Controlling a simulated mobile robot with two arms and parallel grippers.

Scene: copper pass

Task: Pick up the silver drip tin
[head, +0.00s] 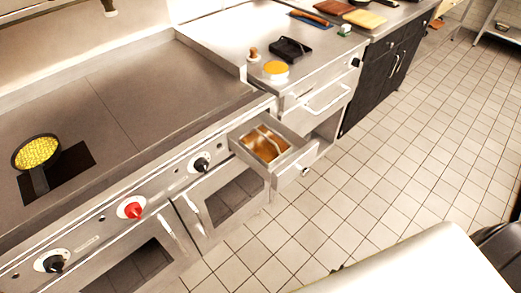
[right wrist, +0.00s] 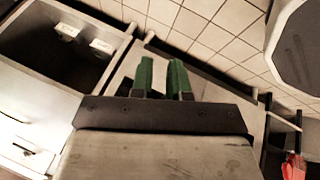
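A small drawer (head: 289,180) stands pulled out below the counter in the head view. In it lies a copper-brown shiny rectangular tin (head: 262,148) with a paler strip across it. I cannot tell whether this is the silver drip tin; no other clearly silver tin stands out. My right gripper (right wrist: 161,78) shows in the right wrist view with two green fingertips apart and nothing between them. It is not seen in the head view, so its distance from the drawer cannot be told. My left gripper is in neither view.
A flat griddle holds a pan of yellow food (head: 36,152) at left. Knobs, including a red one (head: 131,208), line the front. A yellow-topped round item (head: 276,69) and a black tray (head: 291,48) stand on the counter. The tiled floor (head: 400,150) at right is clear.

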